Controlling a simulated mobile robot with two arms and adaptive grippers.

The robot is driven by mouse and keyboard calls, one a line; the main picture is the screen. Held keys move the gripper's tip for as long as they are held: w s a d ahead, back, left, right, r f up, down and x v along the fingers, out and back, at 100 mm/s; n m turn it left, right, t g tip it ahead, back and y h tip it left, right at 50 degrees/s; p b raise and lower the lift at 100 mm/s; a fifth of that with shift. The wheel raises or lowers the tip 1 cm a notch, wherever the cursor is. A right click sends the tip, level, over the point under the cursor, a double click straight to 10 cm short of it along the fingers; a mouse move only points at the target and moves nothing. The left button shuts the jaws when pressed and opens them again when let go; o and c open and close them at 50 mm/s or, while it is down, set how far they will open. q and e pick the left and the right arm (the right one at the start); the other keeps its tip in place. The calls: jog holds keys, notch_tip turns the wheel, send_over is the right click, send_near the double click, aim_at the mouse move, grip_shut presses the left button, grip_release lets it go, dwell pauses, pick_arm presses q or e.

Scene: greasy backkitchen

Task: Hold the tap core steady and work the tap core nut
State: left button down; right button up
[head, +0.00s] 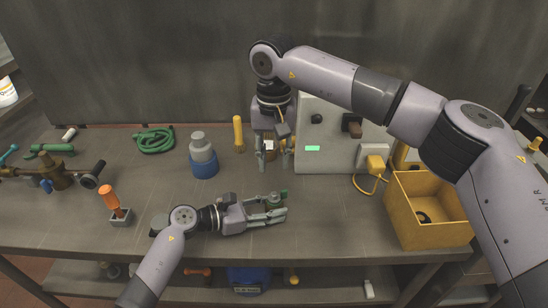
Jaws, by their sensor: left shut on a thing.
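My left gripper (278,211) lies low over the middle of the table, fingers pointing right. It is shut on a small green and brownish piece, which looks like the tap core (273,202). Most of the piece is hidden between the fingers. I cannot make out the tap core nut separately. My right gripper (273,165) points down, above and behind the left gripper and clear of the tap core. Its two fingers are apart, with nothing clearly held between them.
A grey panel box (325,165) with a green display stands right of my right gripper. A yellow bin (430,224) is at the right. A blue-based grey cylinder (203,158), a green hose (154,140) and an orange-handled tool (110,200) are left. The front table is mostly clear.

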aim_at(274, 193)
jog(key=m, duration=0.4)
jog(key=f+m, duration=0.1)
jog(key=m, duration=0.3)
jog(key=shift+f, duration=0.2)
notch_tip(274, 193, down, 9)
jog(key=shift+r, duration=0.1)
grip_shut()
jog(key=shift+c, duration=0.4)
grip_release()
